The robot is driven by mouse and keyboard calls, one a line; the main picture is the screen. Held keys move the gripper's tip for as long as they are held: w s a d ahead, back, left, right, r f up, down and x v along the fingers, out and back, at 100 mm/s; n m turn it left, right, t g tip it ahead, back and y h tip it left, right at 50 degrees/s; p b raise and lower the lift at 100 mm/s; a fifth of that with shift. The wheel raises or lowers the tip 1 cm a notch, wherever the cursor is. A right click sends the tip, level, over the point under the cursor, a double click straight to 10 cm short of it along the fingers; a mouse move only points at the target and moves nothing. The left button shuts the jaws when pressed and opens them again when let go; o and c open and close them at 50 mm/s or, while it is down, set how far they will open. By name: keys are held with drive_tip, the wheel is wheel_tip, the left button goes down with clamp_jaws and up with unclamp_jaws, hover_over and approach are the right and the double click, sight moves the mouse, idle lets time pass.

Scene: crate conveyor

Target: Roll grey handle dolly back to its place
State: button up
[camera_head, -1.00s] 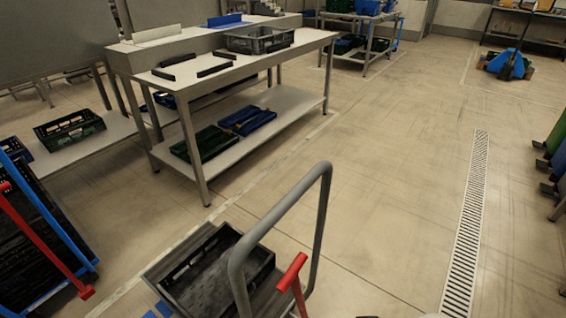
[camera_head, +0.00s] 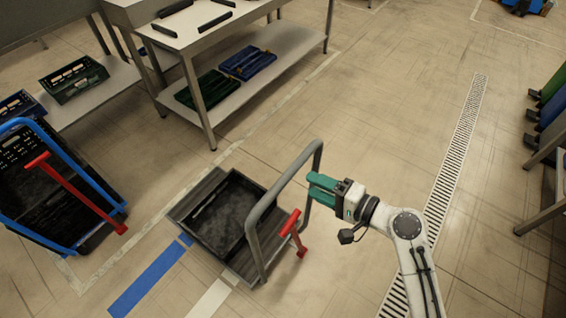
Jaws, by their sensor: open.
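The grey handle dolly (camera_head: 183,208) stands on the floor at the middle, with a black crate (camera_head: 207,222) on its deck. Its grey tubular handle (camera_head: 259,212) rises on the right side, with a red lever (camera_head: 291,224) beside it. My gripper (camera_head: 318,188) is open, its green fingers at the upper right bend of the handle. I cannot tell whether the fingers are around the tube or just beside it. White and blue floor stripes (camera_head: 150,278) show in front of the dolly.
A blue handle dolly (camera_head: 107,197) with black crates and a red lever stands at the left. A white workbench (camera_head: 215,33) with a lower shelf stands behind. A floor drain grate (camera_head: 455,150) runs along the right, with open floor around it.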

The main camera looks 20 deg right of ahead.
drive_tip(key=p+x, duration=0.1)
drive_tip(key=x, duration=0.9)
drive_tip(key=shift+w+a, duration=0.15)
drive_tip(key=shift+w, duration=0.05)
drive_tip(key=shift+c, duration=0.2)
drive_tip(key=shift+f, duration=0.1)
clamp_jaws()
